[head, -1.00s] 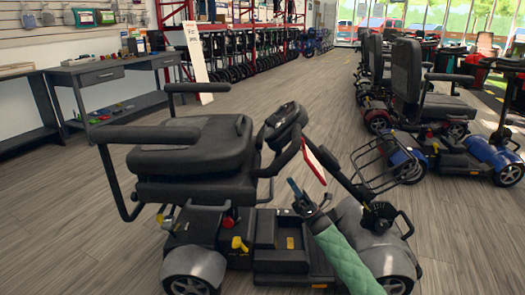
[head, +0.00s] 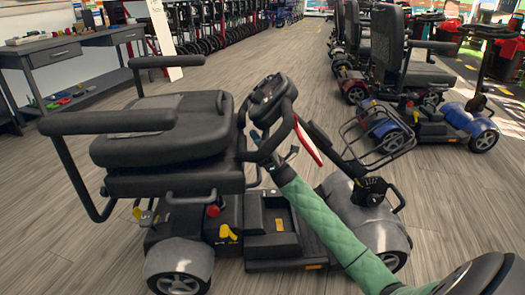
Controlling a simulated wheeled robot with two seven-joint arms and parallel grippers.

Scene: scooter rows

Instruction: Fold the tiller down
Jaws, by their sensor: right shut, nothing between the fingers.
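A grey mobility scooter stands in front of me in the head view. Its black tiller (head: 329,148) slopes up and left from the front end, and the control head (head: 268,95) sits near the front edge of the seat. The seat backrest (head: 175,128) is folded flat on the seat. My right gripper (head: 263,143), at the end of the green-sleeved arm, is shut and empty. It overlaps the lower side of the control head and handlebar loop; I cannot tell whether it touches. It hides part of the handlebar. My left gripper is out of view.
A wire basket (head: 377,137) is at the scooter's front. A blue scooter (head: 466,118) and others stand in a row at right. A workbench (head: 65,50) stands at left. Open floor lies left of and behind the scooter.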

